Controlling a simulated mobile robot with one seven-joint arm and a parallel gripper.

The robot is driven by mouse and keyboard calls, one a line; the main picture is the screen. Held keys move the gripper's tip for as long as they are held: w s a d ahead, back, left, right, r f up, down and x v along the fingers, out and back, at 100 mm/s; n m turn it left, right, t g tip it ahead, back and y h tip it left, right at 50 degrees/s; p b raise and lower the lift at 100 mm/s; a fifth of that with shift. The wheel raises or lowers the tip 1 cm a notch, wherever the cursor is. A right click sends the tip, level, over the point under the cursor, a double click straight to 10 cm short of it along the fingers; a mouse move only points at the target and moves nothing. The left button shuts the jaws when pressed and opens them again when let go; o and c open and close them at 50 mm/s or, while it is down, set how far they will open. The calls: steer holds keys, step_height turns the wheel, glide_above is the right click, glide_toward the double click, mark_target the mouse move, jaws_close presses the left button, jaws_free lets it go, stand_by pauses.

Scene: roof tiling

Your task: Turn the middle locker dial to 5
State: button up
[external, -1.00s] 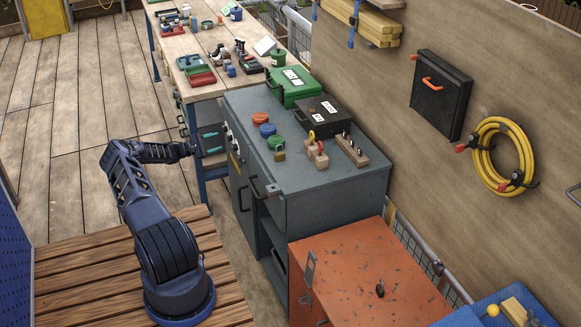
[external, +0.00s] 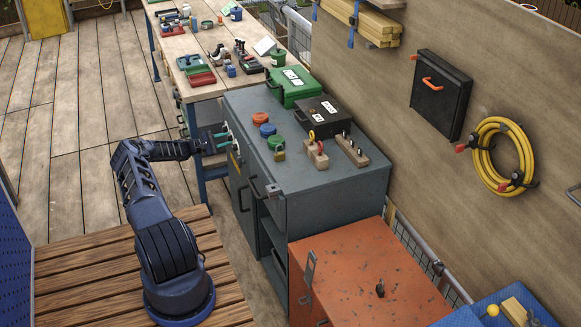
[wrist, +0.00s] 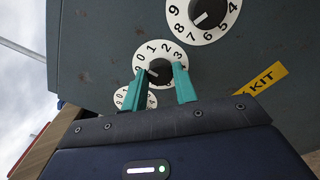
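Three white dials with black knobs are on the grey cabinet's (external: 325,200) left-hand face. In the wrist view the middle dial (wrist: 165,49) is partly behind my gripper; 0, 1, 2 and 3 show along its top and its lower digits are hidden. Its knob's white mark (wrist: 153,72) points to the lower left, at a digit I cannot read. My gripper (wrist: 159,68) is open, its teal fingers on either side of this knob with apparent gaps. In the external view my gripper (external: 221,136) is at the dials.
Another dial (wrist: 207,17) is at the upper right and one (wrist: 123,98) at the lower left, partly behind a finger. A yellow KIT label (wrist: 264,78) is right of the dials. A wooden workbench (external: 195,50) stands beyond the cabinet.

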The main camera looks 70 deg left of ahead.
steer(key=shift+m, duration=0.3)
steer(key=shift+w+a+f+n+h, duration=0.1)
steer(key=shift+n+h, duration=0.4)
steer(key=shift+n, duration=8.45)
steer(key=shift+a+f+n+h, duration=0.1)
steer(key=shift+n+h, duration=0.4)
steer(key=shift+n, duration=8.45)
